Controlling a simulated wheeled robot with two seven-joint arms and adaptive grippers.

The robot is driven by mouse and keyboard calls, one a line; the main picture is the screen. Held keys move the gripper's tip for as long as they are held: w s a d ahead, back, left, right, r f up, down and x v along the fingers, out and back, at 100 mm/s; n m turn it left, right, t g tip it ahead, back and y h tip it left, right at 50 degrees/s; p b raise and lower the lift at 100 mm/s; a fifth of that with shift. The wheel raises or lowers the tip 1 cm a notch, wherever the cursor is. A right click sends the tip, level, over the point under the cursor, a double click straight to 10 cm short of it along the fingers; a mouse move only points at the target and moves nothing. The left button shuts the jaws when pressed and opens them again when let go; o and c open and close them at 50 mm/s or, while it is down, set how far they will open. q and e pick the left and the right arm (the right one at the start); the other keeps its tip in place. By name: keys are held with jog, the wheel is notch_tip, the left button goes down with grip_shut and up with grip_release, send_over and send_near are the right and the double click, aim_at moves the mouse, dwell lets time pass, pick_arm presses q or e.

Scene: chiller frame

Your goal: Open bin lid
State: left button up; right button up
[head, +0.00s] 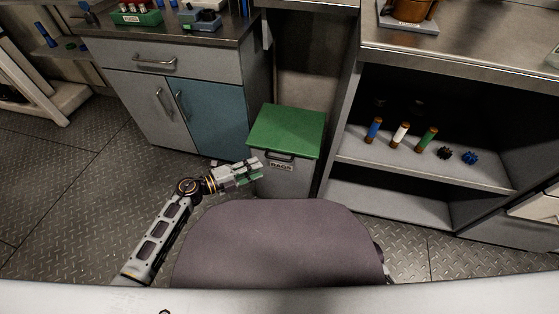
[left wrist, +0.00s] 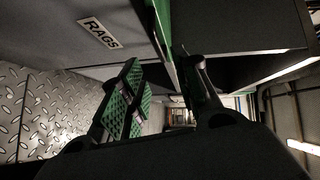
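The bin (head: 292,183) is a grey box with a green lid (head: 287,131) and a RAGS label (head: 281,167) on its front. The lid lies flat and closed, with a dark handle (head: 281,156) at its front edge. My left gripper (head: 258,169) is at the bin's front left, just below the lid's front corner. In the left wrist view the gripper (left wrist: 160,72) has its fingers apart with nothing seen between them. The bin's front with the label (left wrist: 101,33) and the green lid edge (left wrist: 158,30) are close by. Contact cannot be told. My right gripper is not in view.
A cabinet with a teal door (head: 208,115) stands left of the bin. An open shelf unit (head: 425,178) with several small tubes stands to its right. The metal floor (head: 70,190) at the left is clear.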

aim_at(280, 159)
pick_arm(q)
jog(key=b+x, duration=0.3)
jog(key=x, duration=0.7)
jog(key=shift+w+d+f+b, duration=0.1)
jog(key=shift+w+d+b, duration=0.05)
jog(key=shift+d+b, duration=0.2)
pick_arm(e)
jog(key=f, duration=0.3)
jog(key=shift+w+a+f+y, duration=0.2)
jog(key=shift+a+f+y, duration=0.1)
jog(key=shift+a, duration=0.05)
pick_arm(q)
jog(key=c, duration=0.7)
jog(key=shift+f, duration=0.1)
grip_shut()
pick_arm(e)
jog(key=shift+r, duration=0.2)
